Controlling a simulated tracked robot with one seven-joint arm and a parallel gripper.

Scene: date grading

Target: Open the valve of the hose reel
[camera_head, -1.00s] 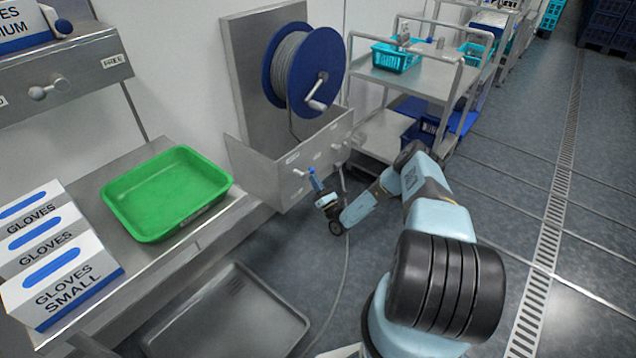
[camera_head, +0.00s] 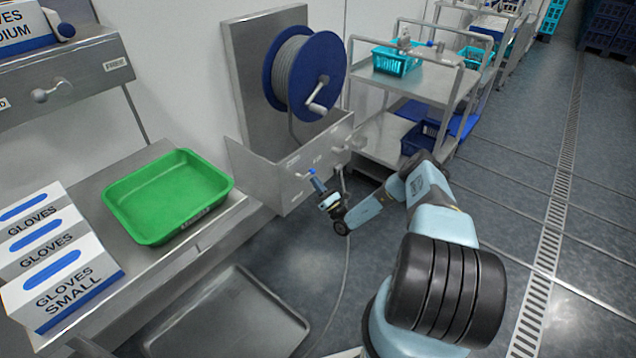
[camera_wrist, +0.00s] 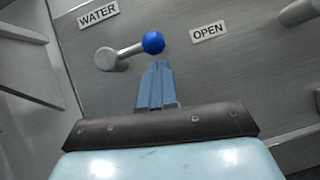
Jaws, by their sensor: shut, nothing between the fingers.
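The valve is a grey lever (camera_wrist: 128,51) with a round hub and a blue ball knob (camera_wrist: 153,42) in the wrist view. It sits on the hose reel's grey metal panel (camera_head: 265,178), below the blue reel (camera_head: 279,76). The lever points right and slightly up from its hub, between the WATER label (camera_wrist: 98,14) and the OPEN label (camera_wrist: 209,32). My gripper (camera_wrist: 158,66) is shut and empty, with its blue fingertips right at the knob's near side. I cannot tell whether they touch. In the head view, my gripper (camera_head: 314,177) is in front of the panel.
Another handle (camera_head: 338,148) is on the panel to the right. A shelf trolley (camera_head: 432,82) stands behind my arm. At left, a bench holds a green tray (camera_head: 150,238) and glove boxes (camera_head: 62,285). A grey hose hangs to the floor; open floor lies at right.

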